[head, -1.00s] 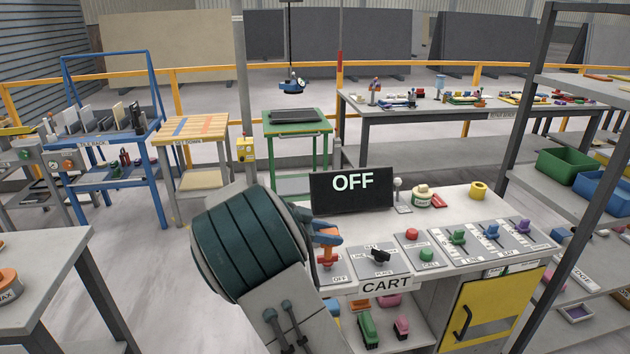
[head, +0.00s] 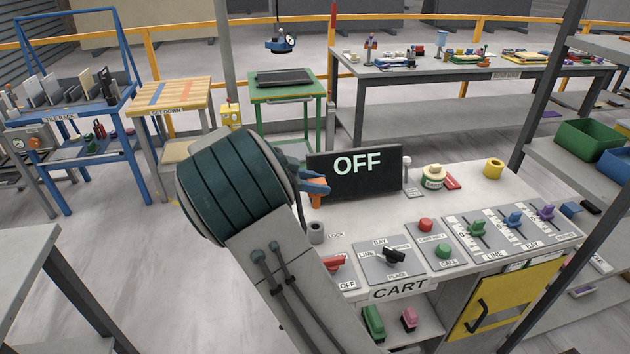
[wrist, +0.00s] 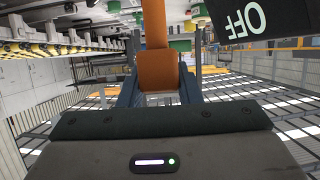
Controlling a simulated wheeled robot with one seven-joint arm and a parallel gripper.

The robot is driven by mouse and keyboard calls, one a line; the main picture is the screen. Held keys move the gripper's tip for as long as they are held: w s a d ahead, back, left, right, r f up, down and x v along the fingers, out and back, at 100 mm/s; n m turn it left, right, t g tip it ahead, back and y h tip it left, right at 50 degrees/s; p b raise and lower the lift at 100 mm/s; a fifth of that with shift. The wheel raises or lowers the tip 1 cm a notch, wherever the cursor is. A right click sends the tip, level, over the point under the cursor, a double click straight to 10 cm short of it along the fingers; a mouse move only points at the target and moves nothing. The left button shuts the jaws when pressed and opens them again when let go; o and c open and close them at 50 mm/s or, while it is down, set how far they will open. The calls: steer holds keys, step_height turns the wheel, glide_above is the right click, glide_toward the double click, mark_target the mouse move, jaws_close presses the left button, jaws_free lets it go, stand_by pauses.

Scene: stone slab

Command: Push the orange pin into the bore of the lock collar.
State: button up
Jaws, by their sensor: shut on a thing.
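The orange pin (head: 316,200) is held in my gripper (head: 314,185), whose blue fingers are shut on it. In the wrist view the pin (wrist: 158,70) stands between the dark blue fingers (wrist: 158,92). The lock collar (head: 316,232) is a grey upright cylinder with a dark opening on top, beside the LOCK label on the cart's left side. In the head view the pin appears just above the collar, apart from it. Part of the pin is hidden by the fingers. I cannot tell how well it lines up with the bore.
The dark OFF screen (head: 355,174) stands close to the right of my gripper. A red switch (head: 334,263) and a black selector (head: 393,256) lie on panels in front of the collar. A round tin (head: 433,177) and a yellow ring (head: 493,169) stand farther right on the cart.

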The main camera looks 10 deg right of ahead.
mark_target(315, 208)
steer(key=shift+a+r, duration=0.1)
steer(key=shift+r+b, duration=0.1)
steer(key=shift+b, duration=0.3)
step_height(315, 208, down, 6)
steer(key=b, duration=0.5)
steer(key=shift+r+b, duration=0.2)
steer(key=shift+b, duration=0.1)
steer(key=shift+b, duration=1.2)
stand_by(1.0)
steer(key=shift+f+b, duration=2.65)
steer(key=shift+f, duration=0.25)
steer(key=o, duration=1.2)
steer(key=shift+r, duration=0.1)
steer(key=shift+a, duration=0.1)
